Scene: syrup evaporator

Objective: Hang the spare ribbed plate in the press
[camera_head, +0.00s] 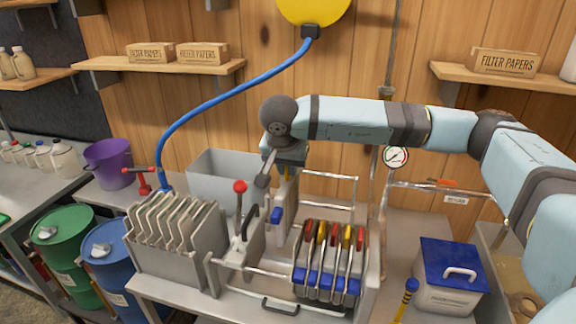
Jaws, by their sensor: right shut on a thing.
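The press (372,285) stands on the steel bench, with rails and a row of plates (325,262) with red and yellow tops and blue lugs at its right end. My right gripper (283,163) points down over the rails, left of that row. My left gripper is out of view.
A red-knobbed lever (240,187) stands close left of the held plate. A rack of grey plates (172,225) is further left, a grey bin (215,168) behind. A blue hose (230,88) arches above. A blue-lidded box (450,268) stands at right.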

